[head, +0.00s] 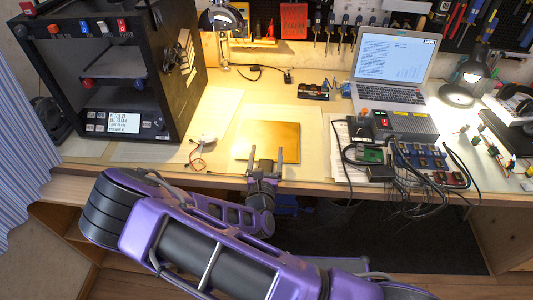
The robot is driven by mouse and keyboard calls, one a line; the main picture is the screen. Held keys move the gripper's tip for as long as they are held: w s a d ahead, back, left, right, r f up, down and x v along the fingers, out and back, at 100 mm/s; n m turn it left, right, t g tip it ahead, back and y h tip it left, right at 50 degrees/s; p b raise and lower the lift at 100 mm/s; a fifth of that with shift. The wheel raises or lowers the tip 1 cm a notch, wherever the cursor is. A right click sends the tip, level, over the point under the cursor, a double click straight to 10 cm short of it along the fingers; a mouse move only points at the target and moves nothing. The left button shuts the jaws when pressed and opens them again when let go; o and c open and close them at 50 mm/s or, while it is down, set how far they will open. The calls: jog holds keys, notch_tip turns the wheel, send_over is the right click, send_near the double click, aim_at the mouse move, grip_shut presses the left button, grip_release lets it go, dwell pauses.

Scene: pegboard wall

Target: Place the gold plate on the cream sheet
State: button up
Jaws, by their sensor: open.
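The gold plate (268,134) is a flat square lying in the middle of the desk, near its front edge. A pale cream sheet (306,126) shows behind and to the right of the plate, and the plate appears to lie flat over its left part. My gripper (264,157) is at the plate's near edge with its two fingers apart, pointing away from me. Nothing is between the fingers. I cannot tell whether the fingertips touch the plate or hover just above it.
A black 3D printer (110,75) stands at the left. A small white device with wires (204,141) lies left of the plate. A power supply (405,124), circuit boards and loose cables crowd the right. A laptop (393,70) and lamp (222,25) stand behind.

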jog(key=shift+s+f, duration=0.15)
jog(key=shift+f, duration=0.4)
jog(key=shift+s+r, duration=0.1)
jog(key=shift+r, duration=0.45)
jog(key=s+p, duration=0.1)
jog(key=s, duration=1)
jog(key=shift+s+a+r, duration=0.25)
